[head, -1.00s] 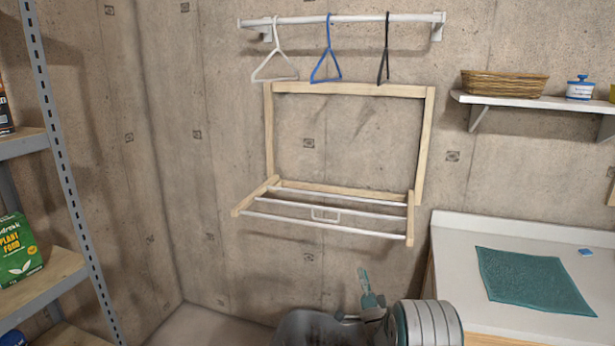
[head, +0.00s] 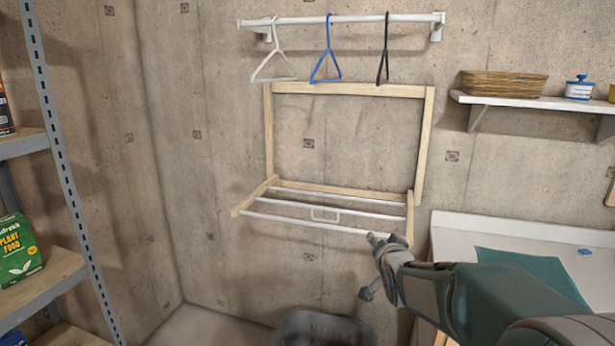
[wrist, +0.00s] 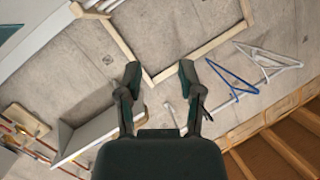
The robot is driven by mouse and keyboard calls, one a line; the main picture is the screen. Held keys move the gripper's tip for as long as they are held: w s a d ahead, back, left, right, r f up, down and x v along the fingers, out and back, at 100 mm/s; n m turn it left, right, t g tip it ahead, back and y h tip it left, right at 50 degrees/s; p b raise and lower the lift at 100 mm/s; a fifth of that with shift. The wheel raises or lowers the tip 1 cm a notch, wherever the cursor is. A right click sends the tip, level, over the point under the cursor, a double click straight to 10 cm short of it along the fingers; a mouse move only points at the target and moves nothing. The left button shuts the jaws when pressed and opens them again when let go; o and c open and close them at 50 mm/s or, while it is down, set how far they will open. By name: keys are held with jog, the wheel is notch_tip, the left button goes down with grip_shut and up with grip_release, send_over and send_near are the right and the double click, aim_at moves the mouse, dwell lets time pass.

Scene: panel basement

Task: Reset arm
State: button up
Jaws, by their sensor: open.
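My gripper (head: 370,264) is in the lower middle of the head view, in front of the right end of a wooden drying rack (head: 423,150). My arm comes in from the lower right. In the wrist view my gripper (wrist: 159,76) is open, its two fingers apart with nothing between them. Past the fingertips, the wrist view shows part of the rack's wooden frame (wrist: 205,48) and the concrete wall. In the head view the rack is folded down from the wall, with white bars and a small white handle.
A rail (head: 350,19) above the rack holds white, blue and black hangers. At right are a wall shelf (head: 520,100) with a basket (head: 503,83) and a white counter (head: 465,226) with a teal mat (head: 535,272). A metal shelving unit (head: 62,130) stands at left. A dark bin (head: 320,325) is below.

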jog(key=s+f+n+g, duration=0.1)
jog(key=s+n+g, duration=0.1)
jog(key=s, duration=1)
jog(key=s+f+n+g, duration=0.1)
jog(key=s+g, duration=0.3)
jog(key=s, duration=0.8)
jog(key=s+a+f+n+g, duration=0.1)
jog(key=s+g, duration=0.3)
jog(key=s, duration=0.8)
jog(key=shift+s+f+n, duration=0.3)
jog(key=shift+f+n, duration=0.3)
jog(key=shift+n, duration=0.2)
